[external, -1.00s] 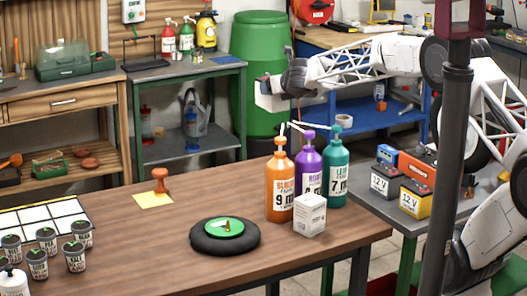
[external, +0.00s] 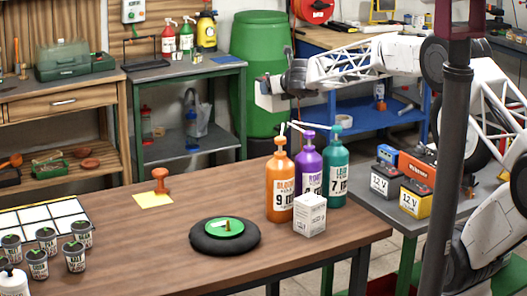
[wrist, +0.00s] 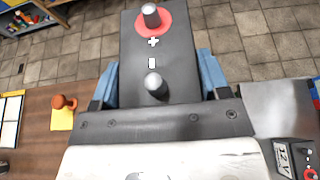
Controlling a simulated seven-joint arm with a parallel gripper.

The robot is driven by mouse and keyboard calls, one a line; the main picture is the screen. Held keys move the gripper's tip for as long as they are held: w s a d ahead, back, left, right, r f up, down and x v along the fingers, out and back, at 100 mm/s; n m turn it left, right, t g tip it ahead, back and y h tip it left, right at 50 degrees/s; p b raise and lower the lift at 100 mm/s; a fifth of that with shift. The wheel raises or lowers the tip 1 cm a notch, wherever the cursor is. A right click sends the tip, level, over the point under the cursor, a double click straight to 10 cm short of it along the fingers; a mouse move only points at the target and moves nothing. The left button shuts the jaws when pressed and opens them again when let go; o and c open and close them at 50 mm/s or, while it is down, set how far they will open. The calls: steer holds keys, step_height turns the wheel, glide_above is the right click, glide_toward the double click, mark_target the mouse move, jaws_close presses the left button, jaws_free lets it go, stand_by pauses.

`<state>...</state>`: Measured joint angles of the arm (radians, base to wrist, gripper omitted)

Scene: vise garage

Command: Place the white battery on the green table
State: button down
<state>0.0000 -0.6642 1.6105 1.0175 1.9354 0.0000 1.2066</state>
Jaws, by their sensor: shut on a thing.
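My gripper (external: 266,82) is raised at the far end of my arm, in front of the green barrel in the external view. It is shut on the white battery (external: 270,101), which shows there as a small white block. In the wrist view, the battery's dark grey top (wrist: 160,75), with plus and minus marks, a red ring and two metal posts, sits between the blue fingers of my gripper (wrist: 158,78). The green table (external: 188,76), with a grey top and green frame, stands at the back, left of the barrel. The battery is in the air, apart from it.
The green barrel (external: 262,50) stands right of the green table. Spray bottles (external: 187,36) stand along that table's back, and its front top looks mostly clear. A wooden table (external: 130,215) with pump bottles (external: 280,185) is in front. Other batteries (external: 415,199) stand at right.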

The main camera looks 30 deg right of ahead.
steer(key=shift+w+d, duration=0.1)
steer(key=shift+d, duration=0.05)
stand_by(0.5)
steer(key=shift+w+d+f+n+y, duration=0.2)
steer(key=shift+w+d+f+y, duration=0.1)
steer(key=shift+d, duration=0.3)
steer(key=shift+w+d+f+n+y, duration=0.2)
steer(key=shift+w+d, duration=0.1)
steer(key=shift+d, duration=0.3)
steer(key=w+d+f+n+g+y, duration=0.1)
steer(key=d+f+n+y, duration=0.2)
steer(key=d+f, duration=0.5)
steer(key=w+d+f+n+g+y, duration=0.1)
steer(key=d+f+n+y, duration=0.2)
steer(key=d, duration=0.9)
steer(key=s+d+f+n+g+y, duration=0.2)
steer(key=s+d+f, duration=0.4)
steer(key=d+f, duration=0.3)
steer(key=shift+d+y, duration=0.3)
steer(key=shift+d, duration=0.85)
steer(key=shift+f, duration=0.1)
steer(key=shift+f, duration=0.25)
steer(key=shift+f, duration=3.1)
